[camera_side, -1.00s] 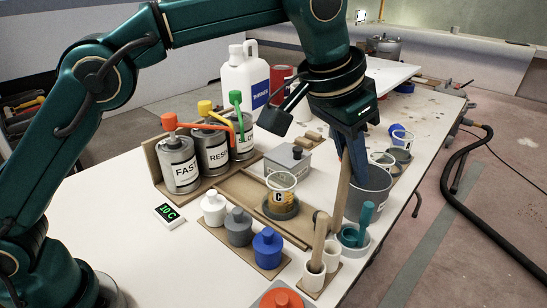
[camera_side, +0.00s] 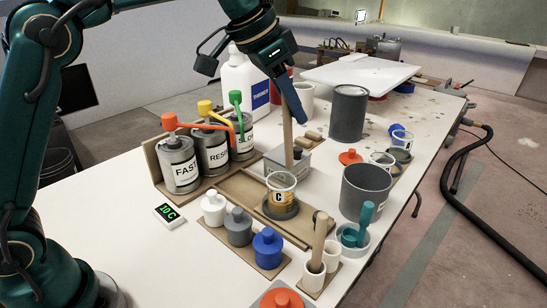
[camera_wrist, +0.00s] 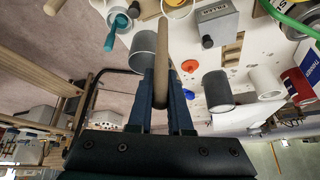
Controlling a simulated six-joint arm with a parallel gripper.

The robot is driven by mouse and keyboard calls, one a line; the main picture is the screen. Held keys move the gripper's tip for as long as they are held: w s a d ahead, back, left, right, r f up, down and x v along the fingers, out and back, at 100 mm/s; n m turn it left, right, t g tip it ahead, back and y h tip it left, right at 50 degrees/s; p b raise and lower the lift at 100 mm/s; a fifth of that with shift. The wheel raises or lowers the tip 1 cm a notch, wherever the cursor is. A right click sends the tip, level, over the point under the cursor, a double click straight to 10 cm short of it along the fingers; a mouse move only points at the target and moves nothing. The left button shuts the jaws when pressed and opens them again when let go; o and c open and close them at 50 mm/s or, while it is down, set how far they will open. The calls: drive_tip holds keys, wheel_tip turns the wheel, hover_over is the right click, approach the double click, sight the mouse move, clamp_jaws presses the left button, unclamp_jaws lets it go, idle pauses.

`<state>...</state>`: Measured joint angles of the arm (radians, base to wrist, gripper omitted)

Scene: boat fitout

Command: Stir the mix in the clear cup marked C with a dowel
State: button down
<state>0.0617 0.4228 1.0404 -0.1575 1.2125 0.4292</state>
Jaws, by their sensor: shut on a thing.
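The clear cup marked C (camera_side: 282,184) stands upright on the wooden tray, with an amber and grey mix inside. My gripper (camera_side: 297,112) is shut on a wooden dowel (camera_side: 288,140), which hangs nearly upright. In the side view the dowel's lower end shows just above the cup, in front of the grey box; its exact distance from the cup I cannot tell. In the wrist view the dowel (camera_wrist: 161,60) lies between the two blue fingers (camera_wrist: 160,100) and extends past their tips.
A second dowel (camera_side: 319,232) leans in a white holder (camera_side: 314,277). A large grey pot (camera_side: 365,192) stands right of the cup. The grey box (camera_side: 290,161) is behind it. Three labelled cans, one being the FAST can (camera_side: 180,165), stand left. Small capped jars (camera_side: 239,228) stand in front.

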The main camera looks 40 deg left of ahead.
wheel_tip(320, 180, down, 11)
drive_tip(key=w+a, duration=0.1)
drive_tip(key=a, duration=0.1)
drive_tip(key=shift+a+n, duration=0.3)
drive_tip(key=shift+n, duration=0.1)
idle(0.9)
drive_tip(key=shift+w, duration=0.15)
idle(0.4)
